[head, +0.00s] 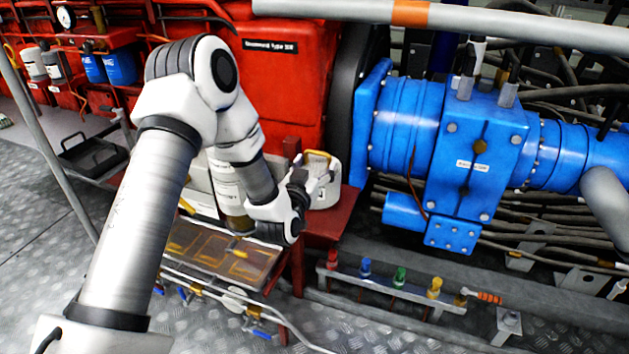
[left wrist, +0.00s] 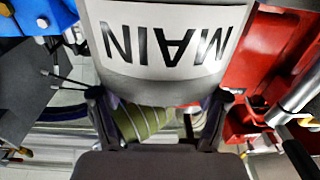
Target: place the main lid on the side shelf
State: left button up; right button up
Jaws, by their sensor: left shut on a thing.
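The main lid (head: 324,182) looks like a white, rounded body with a yellow handle on top. In the left wrist view the lid (left wrist: 165,40) shows the word MAIN upside down. My left gripper (head: 300,180) is beside it in the head view. In the left wrist view my gripper (left wrist: 160,115) is shut on the lid, with a ridged olive grip between its fingers. A red ledge (head: 335,229), perhaps the side shelf, lies just below the lid. I cannot tell whether the lid touches it. My right gripper is not in view.
A blue pump-like housing (head: 475,160) stands right of the lid. A red tank (head: 285,85) rises behind. Left of the ledge is a flat panel (head: 215,250) with amber cells. Several coloured valves (head: 400,277) line a low rail. Bare tread-plate floor (head: 40,220) lies far left.

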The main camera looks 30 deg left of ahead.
pick_arm(q)
notch_tip(320, 180, down, 3)
jog(key=shift+f+b, duration=0.2)
jog(key=shift+b, duration=0.1)
jog(key=shift+s, duration=0.1)
jog(key=shift+f, duration=0.2)
jog(key=o, duration=1.8)
jog(key=shift+r, duration=0.1)
